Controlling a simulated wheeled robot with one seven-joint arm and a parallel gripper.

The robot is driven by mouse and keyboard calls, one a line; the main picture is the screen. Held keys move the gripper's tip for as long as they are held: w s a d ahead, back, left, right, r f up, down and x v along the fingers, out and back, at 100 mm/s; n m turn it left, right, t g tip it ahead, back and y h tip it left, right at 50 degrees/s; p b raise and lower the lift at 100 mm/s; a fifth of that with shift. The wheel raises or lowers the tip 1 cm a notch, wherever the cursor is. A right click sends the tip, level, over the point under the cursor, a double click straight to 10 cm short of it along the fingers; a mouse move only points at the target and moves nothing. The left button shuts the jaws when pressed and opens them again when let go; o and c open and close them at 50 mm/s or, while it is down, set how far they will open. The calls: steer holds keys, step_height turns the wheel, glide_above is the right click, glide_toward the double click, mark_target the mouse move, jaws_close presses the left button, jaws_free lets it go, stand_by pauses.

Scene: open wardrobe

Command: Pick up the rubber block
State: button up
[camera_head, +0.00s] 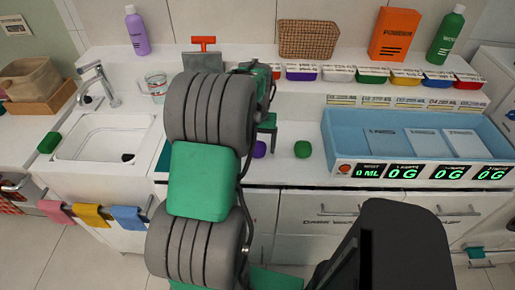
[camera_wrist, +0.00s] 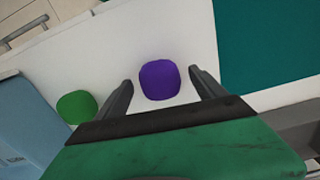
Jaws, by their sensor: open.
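Two small rounded blocks lie on the white counter, and I cannot tell from looks which is rubber. The purple block (camera_head: 259,149) is partly hidden by my arm in the head view; in the wrist view the purple block (camera_wrist: 160,82) shows between my fingers. The green block (camera_head: 303,149) lies to its right; it also shows at the left in the wrist view (camera_wrist: 76,107). My gripper (camera_wrist: 161,78) is open, its fingers on either side of the purple block in the picture, with no clear contact. How high it is above the counter is hard to tell.
A blue tray (camera_head: 334,131) with scales and digital readouts stands right of the blocks. The sink (camera_head: 70,153) is at the left. A shelf behind holds colored bins (camera_head: 337,73), a basket (camera_head: 308,39) and bottles. A teal mat (camera_wrist: 270,40) lies beside the purple block.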

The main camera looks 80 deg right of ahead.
steer(key=c, duration=1.5)
steer(key=shift+r, duration=0.1)
steer(key=shift+c, duration=0.4)
steer(key=shift+r, duration=0.1)
